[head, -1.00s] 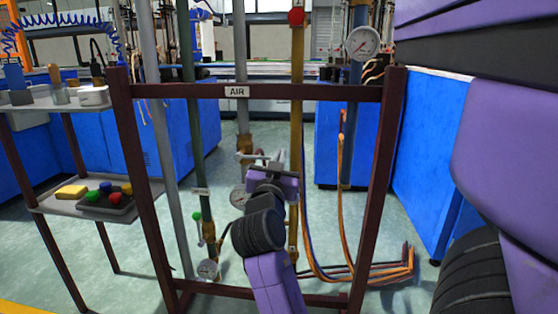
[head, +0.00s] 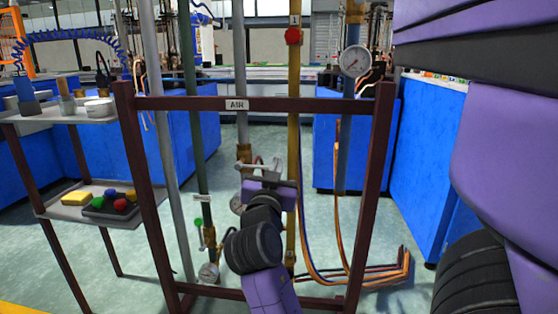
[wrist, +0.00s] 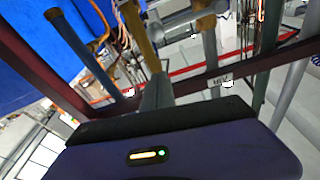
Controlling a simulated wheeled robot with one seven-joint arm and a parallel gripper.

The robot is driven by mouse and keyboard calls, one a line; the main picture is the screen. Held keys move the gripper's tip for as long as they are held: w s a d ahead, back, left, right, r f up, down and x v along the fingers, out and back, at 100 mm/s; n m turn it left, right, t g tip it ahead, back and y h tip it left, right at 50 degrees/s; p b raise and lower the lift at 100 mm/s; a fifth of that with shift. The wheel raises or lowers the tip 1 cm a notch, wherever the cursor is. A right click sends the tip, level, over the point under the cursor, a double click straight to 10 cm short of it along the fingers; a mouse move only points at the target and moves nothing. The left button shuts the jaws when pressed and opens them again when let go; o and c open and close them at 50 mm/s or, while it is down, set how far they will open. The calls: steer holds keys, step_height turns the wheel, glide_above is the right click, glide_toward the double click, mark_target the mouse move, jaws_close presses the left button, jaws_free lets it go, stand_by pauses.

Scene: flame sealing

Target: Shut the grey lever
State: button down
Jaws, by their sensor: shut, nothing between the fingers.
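The grey lever (head: 246,166) is on the grey pipe in the middle of the frame, just below a brass fitting. It shows as a light grey bar lying roughly across the pipe. My gripper (head: 264,174) is at the lever's right part in the head view and hides some of what is behind it. In the wrist view my gripper (wrist: 157,80) shows its grey fingers together, with nothing between them. A grey cylindrical part with brass (wrist: 185,26) lies just beyond the fingertips there. I cannot tell whether the fingers touch the lever.
A dark red frame with an AIR sign (head: 237,104) stands around the pipes. A yellow pipe with a red knob (head: 293,36) is right of the lever. A green-handled valve (head: 198,222) is lower left. A pressure gauge (head: 355,61) is upper right. A side shelf (head: 60,212) stands left.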

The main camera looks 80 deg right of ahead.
steer(key=a+f, duration=0.1)
steer(key=a, duration=0.5)
steer(key=shift+s, duration=0.2)
stand_by(0.4)
steer(key=w+a+n+t+y, duration=0.2)
steer(key=w+a+n+t, duration=0.4)
steer(key=w+n+t, duration=0.35)
steer(key=w+a+f+n+t+y, duration=0.3)
steer(key=a+f+n+t+y, duration=0.55)
steer(key=a, duration=0.45)
steer(key=s+a+f+n+y, duration=0.1)
steer(key=s+a+f+y, duration=0.25)
steer(key=a, duration=0.25)
steer(key=s+a+f+y, duration=0.3)
steer(key=s+a+f, duration=0.1)
steer(key=a, duration=0.2)
steer(key=s+a+f+g+y, duration=0.1)
steer(key=s+a+f+g, duration=0.2)
steer(key=s, duration=0.4)
steer(key=s+a+f+g+y, duration=0.1)
steer(key=s+a+f+y, duration=0.1)
steer(key=s+a+f, duration=0.4)
step_height(320, 180, up, 33)
steer(key=s+d+p, duration=0.1)
steer(key=d+p, duration=0.1)
steer(key=p, duration=3)
steer(key=shift+r, duration=0.2)
